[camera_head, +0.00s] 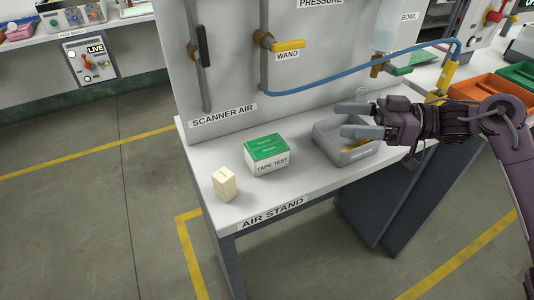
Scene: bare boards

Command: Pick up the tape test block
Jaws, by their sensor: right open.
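The tape test block (267,157) is a small white box with a green top and the label TAPE TEST on its front. It sits on the white bench top of the air stand (300,190), near the middle. My right gripper (341,119) reaches in from the right, with its two grey fingers pointing left and spread apart. It is above a grey tray, to the right of the block and apart from it. Nothing shows between its fingers. My left gripper is not in the picture.
A cream wooden block (224,185) stands left of the tape test block, near the bench's left edge. The grey tray (352,158) holds something yellow, partly hidden by my gripper. A grey panel (230,60) with valves and a blue hose (330,90) rises behind.

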